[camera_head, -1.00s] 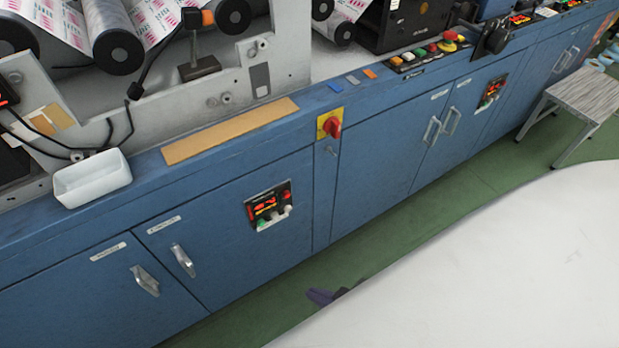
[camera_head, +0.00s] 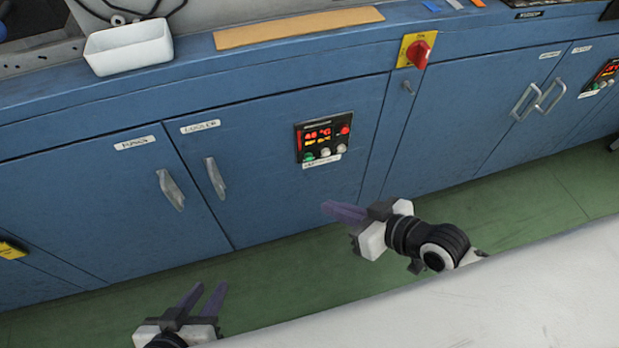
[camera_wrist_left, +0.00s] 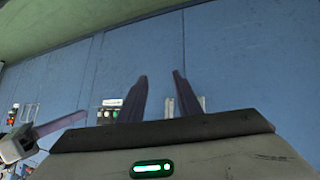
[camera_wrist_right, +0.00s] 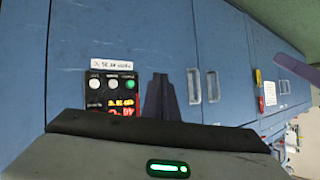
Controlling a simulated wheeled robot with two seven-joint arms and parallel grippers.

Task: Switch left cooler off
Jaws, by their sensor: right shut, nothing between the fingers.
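The left cooler's control panel (camera_head: 325,138) is on the blue door labelled COOLER. Its display is lit red and yellow, with a red button (camera_head: 345,130) at upper right and a green button (camera_head: 309,157) and white buttons below. The panel also shows, upside down, in the right wrist view (camera_wrist_right: 111,92) and small in the left wrist view (camera_wrist_left: 109,112). My right gripper (camera_head: 327,208) is shut and empty, below the panel in the head view and apart from it. My left gripper (camera_head: 206,287) is open and empty, lower left, in front of the cabinets.
Door handles (camera_head: 215,178) stick out left of the panel. A red rotary switch (camera_head: 418,54) on a yellow plate is at upper right. Another lit panel (camera_head: 604,78) is at the far right. A white surface (camera_head: 480,310) fills the lower right.

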